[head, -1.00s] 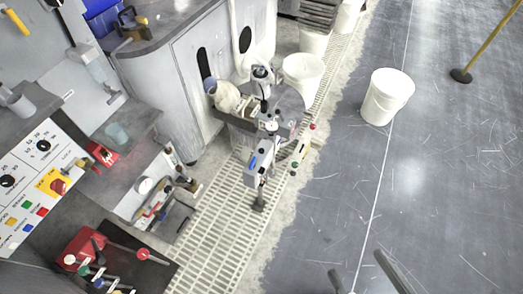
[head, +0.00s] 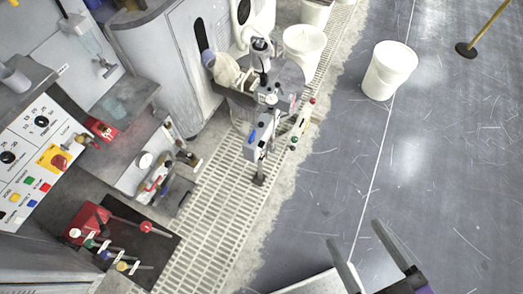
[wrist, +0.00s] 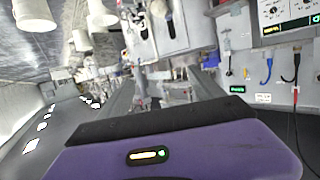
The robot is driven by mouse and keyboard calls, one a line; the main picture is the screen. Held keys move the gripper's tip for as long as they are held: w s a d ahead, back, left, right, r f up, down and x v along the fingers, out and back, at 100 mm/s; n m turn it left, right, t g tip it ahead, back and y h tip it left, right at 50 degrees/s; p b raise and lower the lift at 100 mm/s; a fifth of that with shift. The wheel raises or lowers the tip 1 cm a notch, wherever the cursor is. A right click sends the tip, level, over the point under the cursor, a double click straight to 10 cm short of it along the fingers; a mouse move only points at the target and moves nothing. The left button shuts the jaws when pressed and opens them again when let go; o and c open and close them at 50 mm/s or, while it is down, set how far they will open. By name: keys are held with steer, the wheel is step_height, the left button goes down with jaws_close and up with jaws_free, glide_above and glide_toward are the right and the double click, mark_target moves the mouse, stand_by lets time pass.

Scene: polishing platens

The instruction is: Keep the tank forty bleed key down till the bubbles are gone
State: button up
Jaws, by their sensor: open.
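I cannot pick out the tank forty bleed key; no readable label marks it and I see no bubbles. A control panel (head: 35,152) at the left of the head view has dials, a red rotary switch on yellow (head: 59,162) and small coloured buttons (head: 28,190). Below it, a red block (head: 88,222) with several coloured-knob levers sits on a black plate (head: 160,247). My gripper (head: 356,230) is open and empty over the grey floor at the bottom right, far from the panel and levers. Its fingers also show in the wrist view (wrist: 155,88).
A white bucket (head: 388,72) stands on the floor at upper right, near a yellow pole (head: 489,24). A machine with a jointed arm (head: 262,110) stands over the pale floor grating (head: 205,230). Open floor (head: 440,160) lies to the right. Cables hang on a wall (wrist: 268,70) in the wrist view.

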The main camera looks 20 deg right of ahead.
steer(key=shift+c, duration=0.3)
jaws_close()
stand_by(1.3)
